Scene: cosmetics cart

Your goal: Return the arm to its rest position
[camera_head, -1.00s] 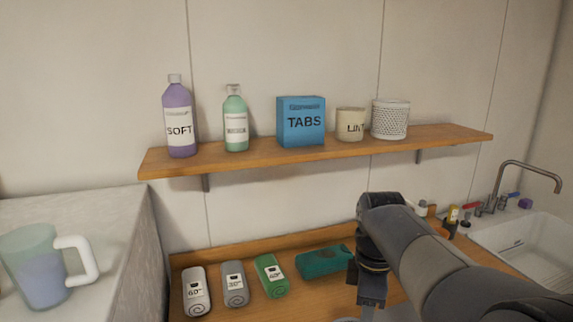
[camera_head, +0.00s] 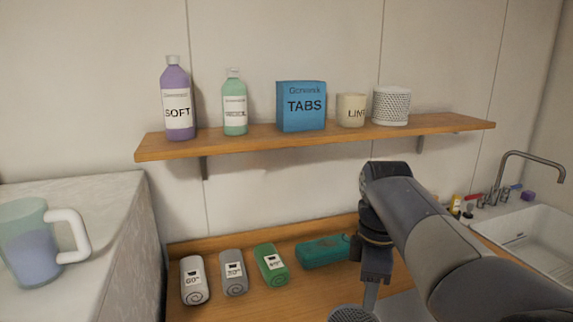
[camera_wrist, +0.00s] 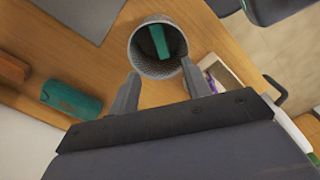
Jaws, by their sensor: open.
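My arm reaches in from the lower right of the head view. My gripper (camera_wrist: 162,90) shows in the wrist view with its two fingers spread apart and nothing between them. Beyond the fingertips is a round perforated basket (camera_wrist: 134,62) with a teal-green item (camera_wrist: 160,42) inside. The basket's rim (camera_head: 352,312) also shows at the bottom of the head view, below my gripper, whose fingers are partly cut off there. A teal bundle (camera_head: 323,251) lies on the wooden counter behind my arm, left of it.
Three rolled cloths, white (camera_head: 193,281), grey (camera_head: 233,273) and green (camera_head: 271,265), lie on the counter (camera_head: 225,305). A shelf (camera_head: 245,143) above holds bottles, a TABS box (camera_head: 301,106) and jars. A measuring jug (camera_head: 32,245) stands left; a sink (camera_head: 530,236) is right.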

